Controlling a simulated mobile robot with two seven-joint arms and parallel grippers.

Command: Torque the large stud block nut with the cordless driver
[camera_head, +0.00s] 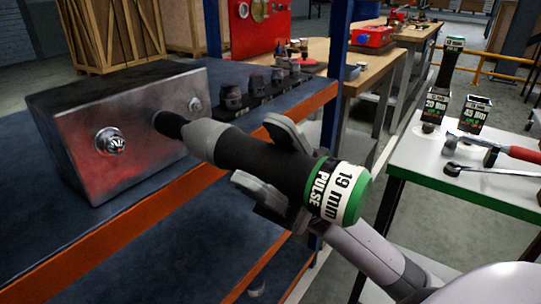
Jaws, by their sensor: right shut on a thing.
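The metal stud block (115,125) sits on the dark top of an orange-edged shelf at the left. A large nut on a stud (110,141) shows on its front face, and a smaller one (195,104) shows near its right end. My right gripper (262,155) is shut around the black body of the cordless driver (240,148), labelled "19 mm PULSE". The driver's dark nose points left at the block's front face, between the two nuts. The nose tip overlaps the face in the picture; I cannot tell whether it touches. My left gripper is not in view.
A row of dark sockets (262,84) stands on the shelf right of the block. A blue post (337,75) rises behind the driver. A white-topped table (415,160) at right holds other drivers (472,112) and a red-handled tool (510,148). A wooden crate (113,32) stands behind.

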